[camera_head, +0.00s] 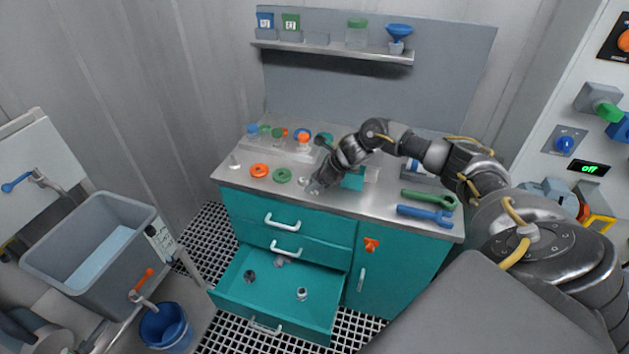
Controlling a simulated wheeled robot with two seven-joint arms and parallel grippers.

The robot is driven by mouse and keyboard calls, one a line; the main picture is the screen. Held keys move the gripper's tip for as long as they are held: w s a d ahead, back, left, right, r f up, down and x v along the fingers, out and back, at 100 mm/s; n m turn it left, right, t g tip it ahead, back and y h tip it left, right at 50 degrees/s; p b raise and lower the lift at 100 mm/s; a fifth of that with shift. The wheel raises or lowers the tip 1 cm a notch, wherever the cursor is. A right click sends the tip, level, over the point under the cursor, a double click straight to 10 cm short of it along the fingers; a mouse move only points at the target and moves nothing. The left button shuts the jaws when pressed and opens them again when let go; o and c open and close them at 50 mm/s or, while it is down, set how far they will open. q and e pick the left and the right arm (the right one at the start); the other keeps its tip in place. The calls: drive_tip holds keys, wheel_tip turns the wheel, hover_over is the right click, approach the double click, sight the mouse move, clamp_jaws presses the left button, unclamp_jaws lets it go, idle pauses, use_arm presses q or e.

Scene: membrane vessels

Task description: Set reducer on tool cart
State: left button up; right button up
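The tool cart (292,175) is a teal cabinet with a grey metal top, and its lowest drawer (270,300) is pulled open. Small metal fittings lie in that drawer: a dark one (250,276), one at the back (280,261) and a shiny one (302,294). I cannot tell which of them, if any, is the reducer. My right gripper (314,184) reaches over the front part of the cart top, pointing down and left. Something small and greyish shows at its fingertips; I cannot tell whether it is held. My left gripper is not in view.
Green (430,198) and blue (425,216) wrenches lie at the right. A grey tub (85,262) and a blue bucket (165,327) stand at the left. A wall shelf (335,51) hangs behind.

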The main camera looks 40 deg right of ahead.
drive_tip(key=o, duration=0.4)
drive_tip(key=shift+r+p, duration=0.25)
drive_tip(key=shift+p, duration=0.05)
drive_tip(key=shift+b+v, duration=1.45)
drive_tip(key=shift+v, duration=4.5)
drive_tip(key=shift+f, duration=0.15)
